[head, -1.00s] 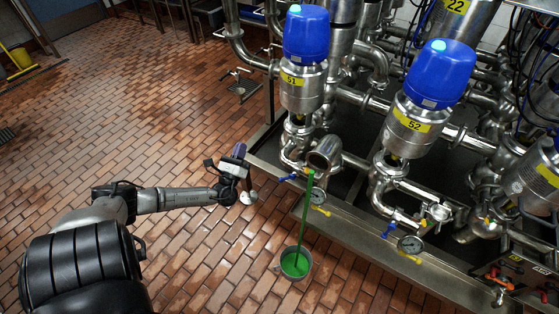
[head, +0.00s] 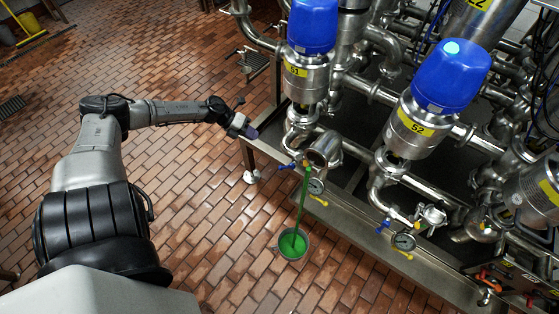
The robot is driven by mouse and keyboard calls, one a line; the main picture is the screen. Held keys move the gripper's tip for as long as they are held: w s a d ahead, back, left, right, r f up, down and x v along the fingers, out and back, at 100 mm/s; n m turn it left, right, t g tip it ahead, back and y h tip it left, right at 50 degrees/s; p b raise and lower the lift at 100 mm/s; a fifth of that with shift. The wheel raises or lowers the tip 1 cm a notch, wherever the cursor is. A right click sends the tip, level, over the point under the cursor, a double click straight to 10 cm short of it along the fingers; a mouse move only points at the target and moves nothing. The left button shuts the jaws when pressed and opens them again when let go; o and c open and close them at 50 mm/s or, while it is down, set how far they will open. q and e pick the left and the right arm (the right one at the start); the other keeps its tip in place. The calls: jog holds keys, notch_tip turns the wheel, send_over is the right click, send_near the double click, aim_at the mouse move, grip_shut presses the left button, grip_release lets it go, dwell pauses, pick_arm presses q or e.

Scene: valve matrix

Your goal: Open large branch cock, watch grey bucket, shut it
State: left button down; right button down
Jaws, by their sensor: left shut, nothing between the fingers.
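The large branch pipe (head: 324,150) points its wide open mouth forward below valve 51. A small cock with a blue handle (head: 287,166) sits just left of and below that mouth. A green stream (head: 302,204) runs down from beside the blue handle. It falls into the grey bucket (head: 293,259) on the tiled floor, where green liquid covers the inside. My left gripper (head: 250,132) is shut and empty, left of and above the blue handle and apart from it. My right gripper does not show.
Valve 51 (head: 307,72) and valve 52 (head: 417,124) have blue caps. A gauge (head: 316,186) and a yellow handle (head: 318,201) sit right of the stream. Another blue handle (head: 383,226) is farther right. The steel drip tray (head: 352,219) edges the skid.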

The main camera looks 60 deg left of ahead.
aim_at(286, 167)
pick_arm(q)
jog(key=shift+m+g+h, duration=0.5)
jog(key=shift+g+h, duration=0.1)
jog(key=shift+h, duration=0.3)
jog(key=shift+s+d+r+b+x, duration=0.1)
jog(key=shift+s+d+b+x, duration=0.45)
jog(key=shift+x, duration=1.85)
jog(key=shift+s+d+r+b+x, duration=0.1)
jog(key=shift+b+x, duration=0.95)
jog(key=shift+x, duration=1.3)
jog(key=shift+s+d+b+x, duration=0.3)
jog(key=shift+b+x, duration=0.5)
jog(key=shift+x, duration=1.6)
